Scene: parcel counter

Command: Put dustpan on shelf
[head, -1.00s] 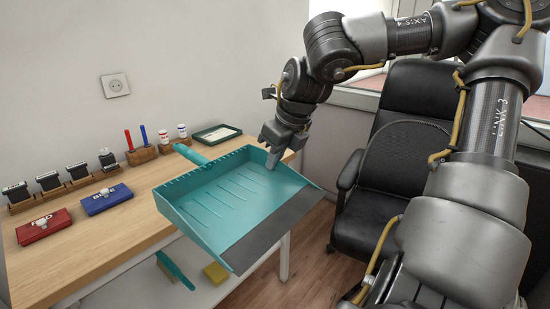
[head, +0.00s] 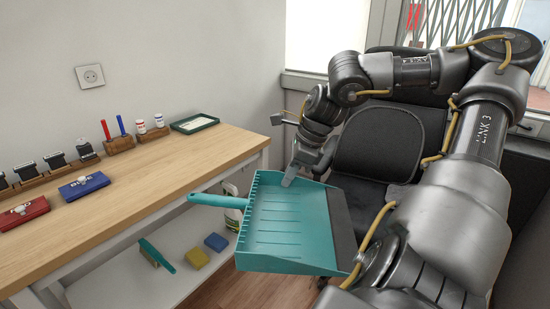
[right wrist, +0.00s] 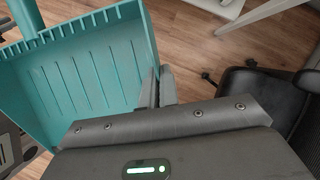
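The teal dustpan (head: 290,222) is in the air off the table's right end in the head view, its handle pointing left toward the table. My right gripper (head: 291,181) is shut on the dustpan's far side wall; the right wrist view shows the fingers (right wrist: 157,88) closed around the edge of the dustpan (right wrist: 80,70). The white lower shelf (head: 125,283) under the wooden table holds a teal brush (head: 157,256), a yellow sponge (head: 197,259), a blue sponge (head: 216,242) and a spray bottle (head: 233,215). The dustpan partly hides the bottle. My left gripper is not in view.
The wooden tabletop (head: 160,185) carries stamps, a red box (head: 22,213), a blue box (head: 83,186), a pen holder (head: 119,144) and a green tray (head: 194,124). A black office chair (head: 385,150) stands behind my right arm.

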